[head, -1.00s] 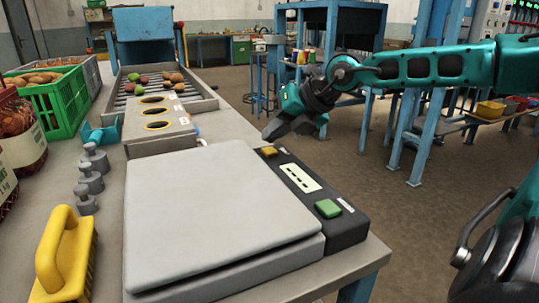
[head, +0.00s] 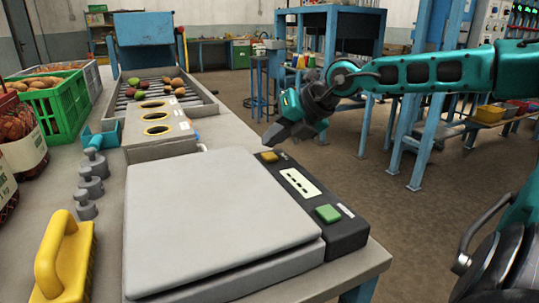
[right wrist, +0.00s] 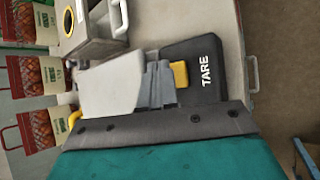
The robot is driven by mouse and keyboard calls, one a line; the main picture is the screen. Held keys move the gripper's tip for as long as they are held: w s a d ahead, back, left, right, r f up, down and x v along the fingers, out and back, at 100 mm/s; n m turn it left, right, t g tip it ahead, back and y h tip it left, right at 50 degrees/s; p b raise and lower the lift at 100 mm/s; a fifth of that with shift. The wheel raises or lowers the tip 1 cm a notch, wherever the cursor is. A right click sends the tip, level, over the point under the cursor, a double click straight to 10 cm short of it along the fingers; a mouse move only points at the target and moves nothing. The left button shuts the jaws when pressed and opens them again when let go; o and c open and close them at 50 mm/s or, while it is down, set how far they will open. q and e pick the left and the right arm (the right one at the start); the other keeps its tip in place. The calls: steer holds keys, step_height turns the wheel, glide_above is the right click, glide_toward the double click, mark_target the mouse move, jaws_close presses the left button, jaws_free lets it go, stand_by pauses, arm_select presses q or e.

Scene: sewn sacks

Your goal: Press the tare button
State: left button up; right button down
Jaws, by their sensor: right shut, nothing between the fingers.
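A scale with a flat grey plate (head: 215,220) stands on the bench. Its black console (head: 345,232) runs along the plate's right side, with a yellow button (head: 269,157) at the far end and a green button (head: 327,214) at the near end. In the right wrist view, the word TARE is printed on the console (right wrist: 190,58) beside the yellow button (right wrist: 180,74). My right gripper (head: 272,140) is shut and empty, its tips just above and beyond the yellow button. Its grey fingers (right wrist: 160,82) show left of that button in the wrist view. I cannot tell whether they touch anything. My left gripper is out of view.
Grey weights (head: 90,185) and a yellow-handled tool (head: 62,262) stand left of the scale. A box with round holes (head: 156,130) and a roller conveyor with produce (head: 190,108) lie behind it. A green crate (head: 58,108) is at left.

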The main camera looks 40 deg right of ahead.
mark_target(274, 156)
steer(key=shift+f, duration=0.1)
stand_by(0.7)
steer(key=shift+f+b, duration=0.35)
steer(key=shift+b, duration=0.3)
steer(key=shift+f+b, duration=0.5)
steer(key=shift+b, duration=0.05)
stand_by(0.5)
steer(key=shift+r, duration=0.1)
steer(key=shift+r+p, duration=0.45)
steer(key=shift+r, duration=0.35)
steer(key=shift+r+p, duration=1.6)
steer(key=shift+r, duration=1)
steer(key=shift+f, duration=0.1)
